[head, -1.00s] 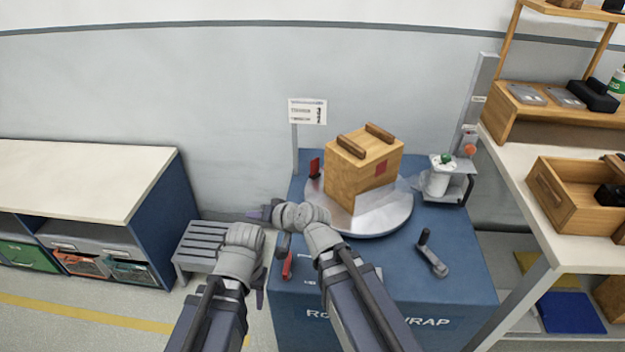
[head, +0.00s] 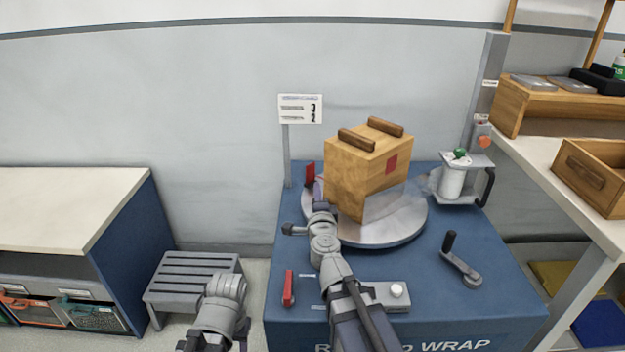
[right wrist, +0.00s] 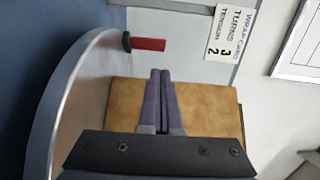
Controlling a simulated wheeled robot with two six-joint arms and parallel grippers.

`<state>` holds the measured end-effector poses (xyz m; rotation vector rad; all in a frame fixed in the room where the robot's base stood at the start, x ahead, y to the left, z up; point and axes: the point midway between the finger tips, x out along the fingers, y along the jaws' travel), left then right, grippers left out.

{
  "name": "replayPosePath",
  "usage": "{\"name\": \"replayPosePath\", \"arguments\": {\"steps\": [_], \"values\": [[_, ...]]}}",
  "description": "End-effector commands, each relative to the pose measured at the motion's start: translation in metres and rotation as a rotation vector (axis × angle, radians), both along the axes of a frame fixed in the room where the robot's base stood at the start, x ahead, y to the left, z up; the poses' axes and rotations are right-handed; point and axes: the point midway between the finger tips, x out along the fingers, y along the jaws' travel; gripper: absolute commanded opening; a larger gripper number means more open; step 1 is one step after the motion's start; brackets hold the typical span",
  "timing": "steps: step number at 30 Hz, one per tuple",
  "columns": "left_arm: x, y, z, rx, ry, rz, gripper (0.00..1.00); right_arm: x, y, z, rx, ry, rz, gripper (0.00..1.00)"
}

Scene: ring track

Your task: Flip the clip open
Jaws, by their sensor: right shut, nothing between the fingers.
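The clip (head: 310,173) is a small red piece standing at the far left rim of the round metal turntable (head: 385,236). In the right wrist view the red clip (right wrist: 148,44) sticks out from a dark mount at the disc's edge, pointing toward the card sign. My right gripper (head: 319,188) is just in front of the clip, left of the wooden box. In its wrist view the fingers (right wrist: 160,74) are shut and empty, with the box behind them and the clip apart from their tips. Of my left arm only a wrist part shows at the bottom; its fingers are hidden.
The wooden box (head: 362,172) with two bars on top stands on the turntable, close to my right gripper. A sign (head: 300,109) stands behind on a post. A red lever (head: 288,289), a crank (head: 462,262) and a white knob (head: 397,290) are on the blue table.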

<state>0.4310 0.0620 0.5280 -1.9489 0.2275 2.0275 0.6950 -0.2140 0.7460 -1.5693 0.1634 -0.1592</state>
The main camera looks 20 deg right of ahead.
Motion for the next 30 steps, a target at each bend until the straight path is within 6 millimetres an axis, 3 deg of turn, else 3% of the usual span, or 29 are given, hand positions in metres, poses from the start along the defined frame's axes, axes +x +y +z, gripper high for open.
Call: {"name": "replayPosePath", "arguments": {"steps": [17,23,30], "values": [[0.000,0.000,0.000,0.000,0.000,0.000,0.50,0.009,-0.003,0.000,0.003,0.000,-0.004,0.00],[0.000,0.000,0.000,0.000,0.000,0.000,0.50,0.031,-0.007,0.000,0.002,0.001,-0.004,0.00],[0.000,0.000,0.000,0.000,0.000,0.000,0.50,0.075,-0.016,0.000,0.002,0.000,-0.003,0.00]]}}
